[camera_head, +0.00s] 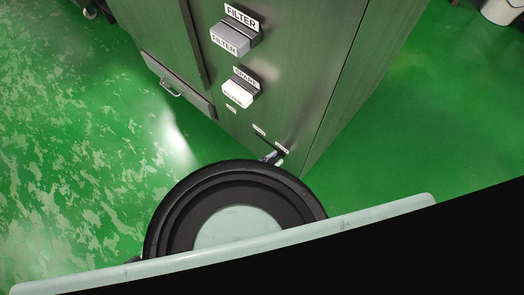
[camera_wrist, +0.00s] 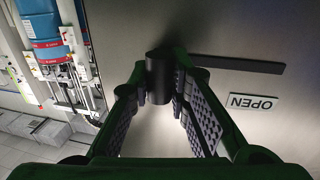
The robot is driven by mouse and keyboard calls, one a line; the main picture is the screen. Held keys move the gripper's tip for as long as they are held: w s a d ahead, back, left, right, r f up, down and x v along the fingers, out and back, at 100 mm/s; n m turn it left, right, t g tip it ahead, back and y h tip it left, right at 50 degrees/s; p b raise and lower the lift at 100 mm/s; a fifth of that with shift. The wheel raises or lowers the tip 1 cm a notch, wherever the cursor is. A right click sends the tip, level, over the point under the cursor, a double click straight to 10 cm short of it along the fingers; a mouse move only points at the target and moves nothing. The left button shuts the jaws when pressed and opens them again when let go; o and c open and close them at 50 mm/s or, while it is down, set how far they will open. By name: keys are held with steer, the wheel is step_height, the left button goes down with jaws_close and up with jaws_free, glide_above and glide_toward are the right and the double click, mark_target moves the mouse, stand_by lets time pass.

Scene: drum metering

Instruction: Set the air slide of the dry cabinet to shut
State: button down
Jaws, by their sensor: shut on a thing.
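The grey metal cabinet (camera_head: 300,70) stands ahead; its front panel fills much of the wrist view. The slide's black round knob (camera_wrist: 159,78) sticks out from that panel. A dark slot (camera_wrist: 240,64) runs from behind my right finger to the right. A label reading OPEN (camera_wrist: 256,103), upside down in the wrist view, sits below the slot's right part. The knob is well left of it. My gripper (camera_wrist: 163,82) has its fingers on both sides of the knob and is shut on it. In the head view my arm hides most of the gripper and the knob.
Higher on the cabinet are a FILTER holder (camera_head: 232,38) and a SPARE holder (camera_head: 239,92). A low drawer with a handle (camera_head: 171,88) is at the left. Green floor (camera_head: 400,130) is clear to the right. Blue-and-white equipment (camera_wrist: 62,45) stands left in the wrist view.

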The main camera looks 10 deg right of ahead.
steer(key=shift+s+d, duration=0.2)
steer(key=shift+s, duration=0.15)
steer(key=c, duration=1.5)
jaws_free()
steer(key=shift+w, duration=0.1)
steer(key=shift+a, duration=0.1)
steer(key=shift+a, duration=0.2)
steer(key=v, duration=1.1)
steer(key=shift+a, duration=0.2)
